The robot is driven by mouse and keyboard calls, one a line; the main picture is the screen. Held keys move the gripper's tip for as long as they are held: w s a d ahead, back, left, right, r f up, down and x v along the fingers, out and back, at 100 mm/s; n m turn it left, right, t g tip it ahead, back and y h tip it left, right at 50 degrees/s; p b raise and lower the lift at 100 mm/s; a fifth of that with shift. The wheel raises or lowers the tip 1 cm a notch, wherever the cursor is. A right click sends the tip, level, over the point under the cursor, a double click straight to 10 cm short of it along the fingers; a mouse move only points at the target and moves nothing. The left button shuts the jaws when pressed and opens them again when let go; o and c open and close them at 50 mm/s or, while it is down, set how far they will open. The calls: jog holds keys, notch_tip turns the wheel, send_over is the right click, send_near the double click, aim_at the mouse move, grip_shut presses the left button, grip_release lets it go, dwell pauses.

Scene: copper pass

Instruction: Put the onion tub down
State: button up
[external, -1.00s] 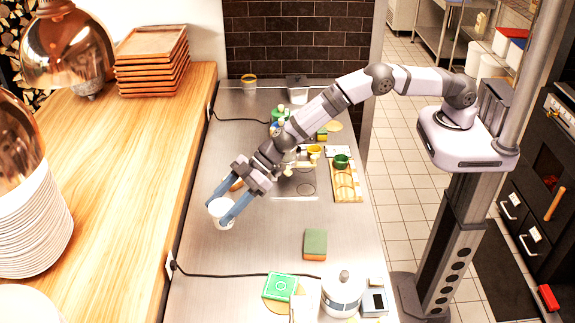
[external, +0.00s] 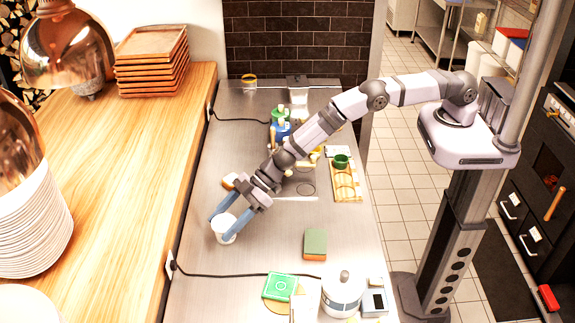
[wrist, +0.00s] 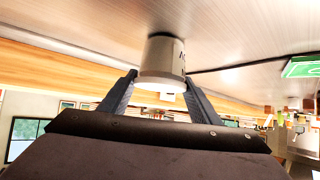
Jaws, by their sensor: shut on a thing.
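The onion tub (external: 224,229) is a small white cup-shaped container. My gripper (external: 221,230) is shut on it, with one blue-grey finger on each side. The tub is over the left part of the steel counter (external: 262,235). In the wrist view the tub (wrist: 162,58) sits between the two fingers, with dark lettering on its side. Its base is at or very close to the counter surface; I cannot tell for certain whether it touches. The tub looks about upright.
A green and brown sponge (external: 315,244) lies right of the tub. A black cable (external: 225,274) crosses the counter in front. A white lidded pot (external: 342,292) stands front right. A small tan item (external: 229,181) lies behind the gripper. Counter around the tub is clear.

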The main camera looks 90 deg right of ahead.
jog(key=shift+f, duration=0.15)
jog(key=o, duration=1.1)
jog(key=shift+o, duration=0.2)
jog(key=shift+r, duration=0.2)
jog(key=b+v, duration=0.3)
jog(key=v, duration=0.9)
jog(key=shift+b, duration=0.4)
